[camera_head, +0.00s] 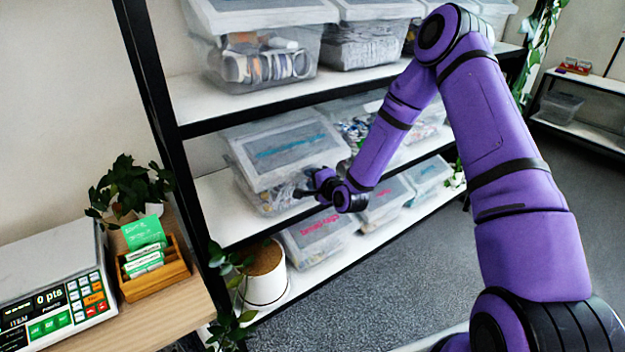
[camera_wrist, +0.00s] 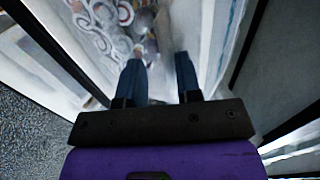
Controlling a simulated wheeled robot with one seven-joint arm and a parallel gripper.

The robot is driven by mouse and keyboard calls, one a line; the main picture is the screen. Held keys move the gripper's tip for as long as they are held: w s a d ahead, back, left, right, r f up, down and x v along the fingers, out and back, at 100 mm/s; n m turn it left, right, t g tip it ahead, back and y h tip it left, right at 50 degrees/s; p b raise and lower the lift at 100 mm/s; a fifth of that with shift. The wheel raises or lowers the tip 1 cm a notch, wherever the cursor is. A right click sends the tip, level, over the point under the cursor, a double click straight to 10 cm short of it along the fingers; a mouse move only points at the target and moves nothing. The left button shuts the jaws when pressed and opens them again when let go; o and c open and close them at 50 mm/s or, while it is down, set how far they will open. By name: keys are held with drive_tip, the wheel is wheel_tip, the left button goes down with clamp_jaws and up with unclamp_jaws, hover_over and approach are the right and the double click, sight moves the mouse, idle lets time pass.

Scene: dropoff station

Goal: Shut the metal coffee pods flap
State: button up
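My gripper (camera_head: 310,192) is at the front of a clear plastic bin (camera_head: 258,193) on the middle shelf, at its left end. That bin's pale lid or flap (camera_head: 290,148) has teal lettering, too small to read, and lies just above my gripper. I cannot tell how far it stands open, or which bin is the metal coffee pods one. In the wrist view, my two dark fingers (camera_wrist: 158,77) are apart with nothing clearly between them. They point at the clear bin wall (camera_wrist: 105,25) with patterned contents behind it. I cannot tell whether they touch it.
The black-framed shelf unit (camera_head: 240,205) holds more bins above, below and to the right. A white pot (camera_head: 264,287) with a cork-coloured top stands at its lower left. A scale (camera_head: 55,285) and a wooden card box (camera_head: 153,275) are on the left counter. Grey floor is open in front.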

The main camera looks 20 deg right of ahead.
drive_tip(key=v, duration=1)
drive_tip(key=shift+s, duration=0.4)
drive_tip(key=shift+d, duration=0.15)
drive_tip(key=s+d+r+n+g+h, duration=0.25)
drive_tip(key=s+r+n, duration=0.2)
drive_tip(key=r, duration=0.65)
drive_tip(key=s+d+r+n+g+h, duration=0.15)
drive_tip(key=s+r+n+g, duration=0.35)
drive_tip(key=r, duration=0.6)
drive_tip(key=s+r+n, duration=0.1)
drive_tip(key=s+r, duration=0.3)
drive_tip(key=s, duration=0.4)
drive_tip(key=s+r+n+g, duration=0.1)
drive_tip(key=s+r, duration=0.3)
drive_tip(key=s, duration=0.4)
drive_tip(key=s+r+n, duration=0.3)
drive_tip(key=s, duration=0.5)
drive_tip(key=shift+r+g+h, duration=0.3)
drive_tip(key=shift+r+g, duration=0.05)
drive_tip(key=shift+r, duration=0.05)
